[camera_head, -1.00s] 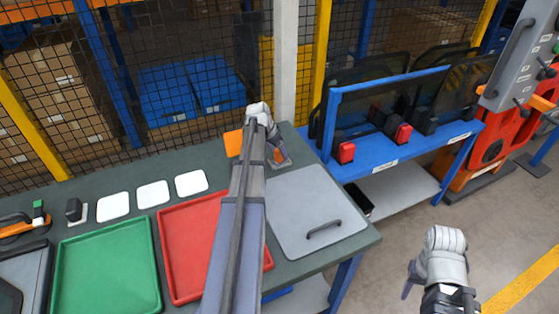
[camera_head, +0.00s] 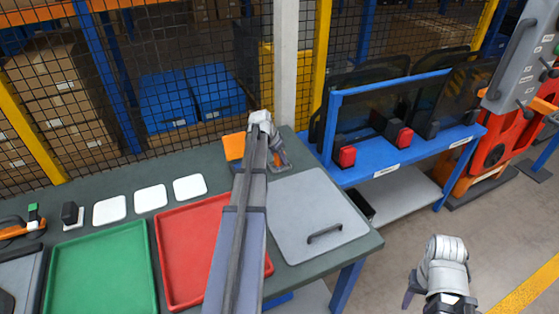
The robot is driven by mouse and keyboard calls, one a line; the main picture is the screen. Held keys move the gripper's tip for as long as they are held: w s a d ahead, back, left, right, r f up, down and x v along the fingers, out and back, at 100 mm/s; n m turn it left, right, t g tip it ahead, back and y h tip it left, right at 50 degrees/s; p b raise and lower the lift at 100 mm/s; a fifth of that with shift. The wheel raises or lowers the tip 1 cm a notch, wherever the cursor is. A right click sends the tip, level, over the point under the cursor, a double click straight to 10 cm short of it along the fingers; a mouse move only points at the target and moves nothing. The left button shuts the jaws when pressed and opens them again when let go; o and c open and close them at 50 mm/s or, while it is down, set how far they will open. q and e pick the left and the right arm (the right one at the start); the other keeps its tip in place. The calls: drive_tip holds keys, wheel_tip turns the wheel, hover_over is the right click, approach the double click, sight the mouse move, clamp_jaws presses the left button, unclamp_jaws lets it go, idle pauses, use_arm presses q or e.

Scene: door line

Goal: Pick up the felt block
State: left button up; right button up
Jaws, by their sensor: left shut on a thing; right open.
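My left gripper (camera_head: 280,154) is at the far edge of the grey-green workbench (camera_head: 225,176), pointing down. A flat orange patch (camera_head: 234,146) lies just left of my wrist. My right gripper (camera_head: 410,296) is open and empty over the floor at the lower right, far from the bench objects.
A red tray (camera_head: 184,250) and green tray (camera_head: 100,270) lie left of my forearm. A grey panel with handle (camera_head: 305,205) lies right. White pads (camera_head: 150,197) and a dark block (camera_head: 70,212) line the bench. A blue rack (camera_head: 400,165) stands beyond; mesh fence behind.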

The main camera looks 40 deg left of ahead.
use_arm(q)
clamp_jaws()
drive_tip(key=shift+r, duration=0.15)
wheel_tip(320, 180, up, 10)
drive_tip(key=p, duration=1)
drive_tip(key=shift+o, duration=2.1)
unclamp_jaws()
clamp_jaws()
